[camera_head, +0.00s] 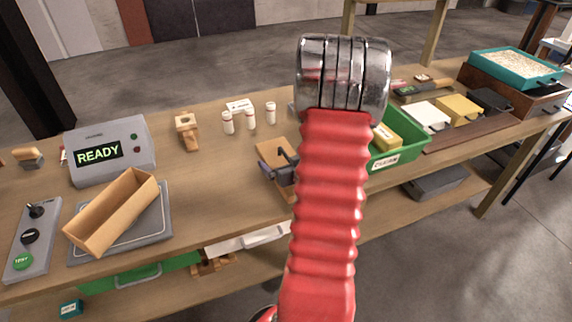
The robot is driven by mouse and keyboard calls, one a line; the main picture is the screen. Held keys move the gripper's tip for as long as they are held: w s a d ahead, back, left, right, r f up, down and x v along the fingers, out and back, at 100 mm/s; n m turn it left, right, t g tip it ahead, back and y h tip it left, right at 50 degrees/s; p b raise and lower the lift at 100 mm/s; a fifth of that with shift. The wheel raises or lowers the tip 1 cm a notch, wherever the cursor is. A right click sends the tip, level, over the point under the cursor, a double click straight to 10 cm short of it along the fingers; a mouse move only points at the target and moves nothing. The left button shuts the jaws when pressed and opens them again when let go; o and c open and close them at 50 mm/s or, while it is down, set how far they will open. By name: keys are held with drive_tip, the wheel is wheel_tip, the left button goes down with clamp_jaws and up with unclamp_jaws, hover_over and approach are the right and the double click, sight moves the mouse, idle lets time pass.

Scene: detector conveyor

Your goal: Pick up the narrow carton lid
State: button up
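My red arm with a metal joint crosses the middle of the view. My gripper (278,167), dark grey, shows at the arm's left edge. It is at a flat brown cardboard piece (269,150), which looks like the narrow carton lid, on the table. The arm hides the right part of the gripper and of the cardboard piece. I cannot tell whether the fingers are open or shut, or touch the piece. An open, narrow, empty brown carton (118,208) sits tilted in the picture on a grey plate (160,232) at the left.
A grey box reading READY (108,152) and a button panel (32,240) stand at the left. Several white bottles (250,120) and a wooden stand (187,130) are behind. A green bin (410,147) is right of my arm. Table between carton and gripper is clear.

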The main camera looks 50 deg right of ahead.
drive_tip(key=c, duration=0.9)
drive_tip(key=shift+r, duration=0.1)
wheel_tip(320, 180, up, 18)
idle(0.6)
idle(0.4)
